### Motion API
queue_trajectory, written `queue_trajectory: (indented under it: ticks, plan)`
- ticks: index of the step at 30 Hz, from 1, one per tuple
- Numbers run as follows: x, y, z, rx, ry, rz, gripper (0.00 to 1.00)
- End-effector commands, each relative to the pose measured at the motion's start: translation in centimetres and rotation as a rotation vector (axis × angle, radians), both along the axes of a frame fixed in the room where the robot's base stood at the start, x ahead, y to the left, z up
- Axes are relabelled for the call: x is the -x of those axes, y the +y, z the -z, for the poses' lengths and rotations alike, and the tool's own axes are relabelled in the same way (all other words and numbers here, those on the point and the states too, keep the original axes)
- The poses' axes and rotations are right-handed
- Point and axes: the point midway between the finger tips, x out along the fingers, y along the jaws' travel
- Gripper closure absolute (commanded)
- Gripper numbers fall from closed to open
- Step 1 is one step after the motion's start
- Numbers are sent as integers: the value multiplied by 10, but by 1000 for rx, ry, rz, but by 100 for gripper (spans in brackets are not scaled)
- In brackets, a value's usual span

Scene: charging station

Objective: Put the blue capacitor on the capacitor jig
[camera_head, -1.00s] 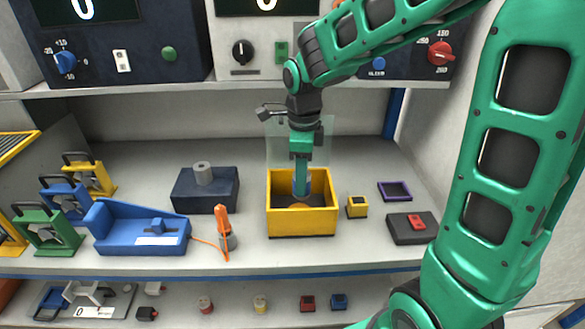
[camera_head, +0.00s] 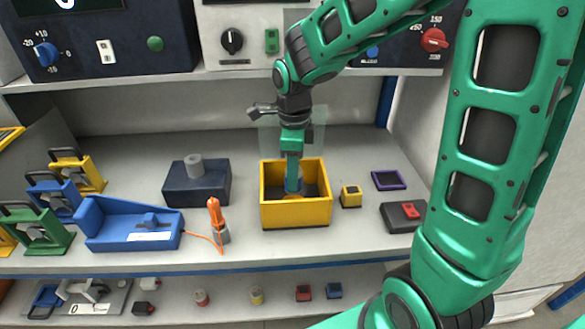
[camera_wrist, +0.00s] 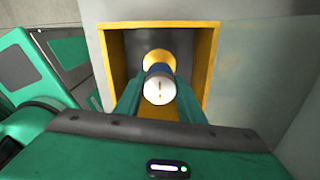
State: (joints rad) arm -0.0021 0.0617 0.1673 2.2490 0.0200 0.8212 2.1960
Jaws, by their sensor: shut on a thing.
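The blue capacitor (camera_wrist: 160,86) shows in the wrist view as a short cylinder with a pale metal top and a blue side. My gripper (camera_wrist: 160,98) is shut on it, one green finger on each side. My gripper (camera_head: 293,184) reaches down into an open yellow box (camera_head: 296,215) on the shelf in the head view. A round orange-yellow part (camera_wrist: 157,60) shows beside the capacitor inside the box. I cannot tell whether the capacitor touches it. I cannot tell for sure which thing is the capacitor jig.
A dark block with a grey cylinder (camera_head: 197,188) stands left of the box. A small yellow cube (camera_head: 351,197), a purple frame (camera_head: 389,180) and a dark red-buttoned box (camera_head: 403,217) are right.

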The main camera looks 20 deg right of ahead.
Motion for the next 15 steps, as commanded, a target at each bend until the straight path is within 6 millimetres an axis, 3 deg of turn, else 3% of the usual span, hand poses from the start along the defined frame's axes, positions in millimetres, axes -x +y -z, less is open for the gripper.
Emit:
queue_trajectory:
  ticks: [15]
  plan:
    - [0, 0, 35, 0, 1, -1, 89]
